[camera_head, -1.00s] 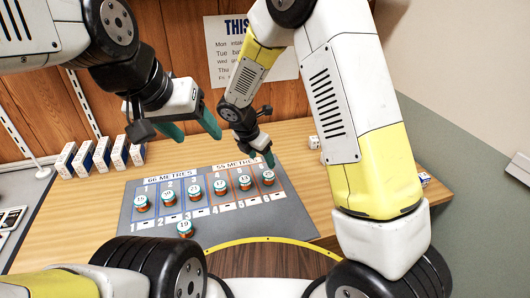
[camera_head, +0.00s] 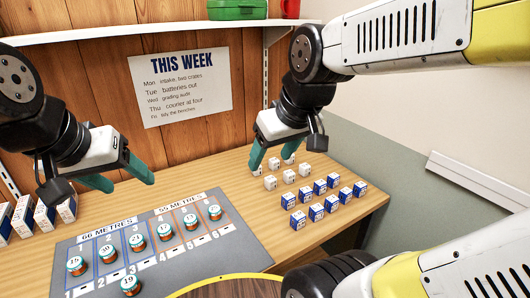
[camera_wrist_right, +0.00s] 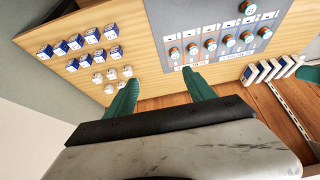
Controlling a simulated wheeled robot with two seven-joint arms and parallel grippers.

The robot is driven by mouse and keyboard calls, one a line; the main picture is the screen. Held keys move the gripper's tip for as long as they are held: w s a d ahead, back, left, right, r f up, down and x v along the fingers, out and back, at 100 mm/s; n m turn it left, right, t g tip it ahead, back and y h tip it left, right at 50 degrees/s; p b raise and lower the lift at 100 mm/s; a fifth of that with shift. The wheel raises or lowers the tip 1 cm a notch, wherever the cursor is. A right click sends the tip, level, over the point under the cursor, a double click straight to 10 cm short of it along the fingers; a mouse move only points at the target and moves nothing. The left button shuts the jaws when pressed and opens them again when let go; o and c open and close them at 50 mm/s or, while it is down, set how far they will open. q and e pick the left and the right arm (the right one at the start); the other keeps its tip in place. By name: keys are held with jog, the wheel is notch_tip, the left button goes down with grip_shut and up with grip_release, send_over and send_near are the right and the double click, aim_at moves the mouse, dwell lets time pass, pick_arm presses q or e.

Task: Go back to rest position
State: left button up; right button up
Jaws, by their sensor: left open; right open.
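My left gripper (camera_head: 128,182) is open and empty, above the back left of the grey grading mat (camera_head: 215,262). My right gripper (camera_head: 272,158) is open near the back of the table, by the white cubes (camera_head: 270,182); nothing shows between its green fingers. In the right wrist view, my right gripper (camera_wrist_right: 163,88) has its two fingers wide apart, with bare wood between them. On the mat, a row of numbered orange-and-teal jars (camera_head: 137,243) stands upright in the columns under "66 METRES" and "55 METRES". One jar marked 19 (camera_head: 130,285) stands in front of the row.
Blue-and-white boxes (camera_head: 316,212) stand in rows at the table's right. White-and-blue cartons (camera_head: 45,216) stand at the left. A shelf (camera_head: 170,30) with a green case (camera_head: 237,9) and a red object (camera_head: 290,9) is above. A notice (camera_head: 183,87) hangs on the wooden wall.

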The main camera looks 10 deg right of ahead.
jog(key=s+m, duration=0.1)
jog(key=s+r+m, duration=0.1)
jog(key=s, duration=0.1)
jog(key=shift+d+m+t, duration=0.1)
jog(key=shift+m+t, duration=0.2)
jog(key=shift+m, duration=0.1)
dwell(0.9)
